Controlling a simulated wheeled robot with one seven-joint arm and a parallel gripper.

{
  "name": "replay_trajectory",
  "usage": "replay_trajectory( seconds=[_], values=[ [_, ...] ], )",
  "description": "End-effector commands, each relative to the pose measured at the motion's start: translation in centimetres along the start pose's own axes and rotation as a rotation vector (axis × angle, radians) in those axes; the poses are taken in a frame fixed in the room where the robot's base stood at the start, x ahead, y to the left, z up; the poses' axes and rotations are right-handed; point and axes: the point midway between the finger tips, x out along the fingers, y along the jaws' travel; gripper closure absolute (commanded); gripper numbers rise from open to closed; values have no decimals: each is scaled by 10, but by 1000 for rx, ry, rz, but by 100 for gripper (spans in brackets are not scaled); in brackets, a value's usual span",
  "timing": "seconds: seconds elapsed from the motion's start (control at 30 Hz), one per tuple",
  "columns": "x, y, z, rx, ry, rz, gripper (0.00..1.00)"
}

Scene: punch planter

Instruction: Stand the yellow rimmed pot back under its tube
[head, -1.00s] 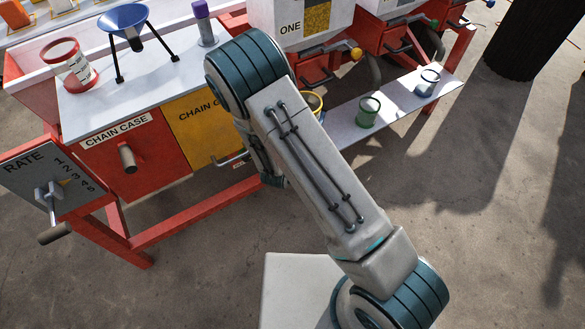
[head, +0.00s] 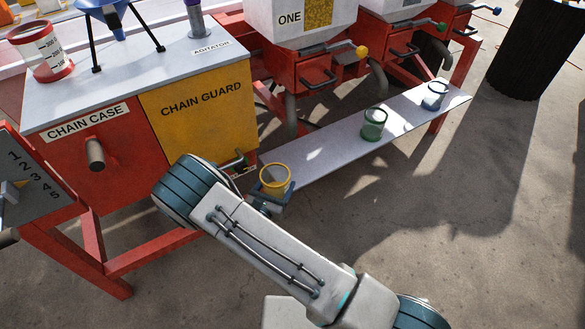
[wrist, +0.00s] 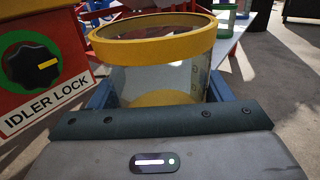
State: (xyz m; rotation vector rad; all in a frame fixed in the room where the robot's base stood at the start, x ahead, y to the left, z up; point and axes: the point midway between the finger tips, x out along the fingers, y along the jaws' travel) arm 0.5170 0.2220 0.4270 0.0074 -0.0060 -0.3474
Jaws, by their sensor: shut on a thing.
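The yellow rimmed pot (head: 275,180) is a clear pot with a yellow rim, held at the near left end of the white shelf. My gripper (head: 270,202) is shut on it. In the wrist view the pot (wrist: 155,45) stands roughly upright between the blue fingers of my gripper (wrist: 158,95). A dark grey tube (head: 291,115) hangs under the hopper marked ONE, behind the pot and apart from it. I cannot tell whether the pot's base touches the shelf.
The white shelf (head: 330,147) carries a green rimmed pot (head: 373,124) and a blue rimmed pot (head: 435,95) farther right. The yellow CHAIN GUARD panel (head: 200,115) is left of the pot. An IDLER LOCK panel (wrist: 40,70) is close at left in the wrist view.

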Motion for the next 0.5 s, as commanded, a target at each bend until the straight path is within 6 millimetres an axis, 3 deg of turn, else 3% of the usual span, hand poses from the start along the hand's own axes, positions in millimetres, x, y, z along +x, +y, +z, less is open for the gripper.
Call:
replay_trajectory(
  seconds=[0.3,0.5],
  values=[
    [85,-1,-3,3,-2,-3,58],
    [113,0,-2,1,-1,0,58]
  ],
)
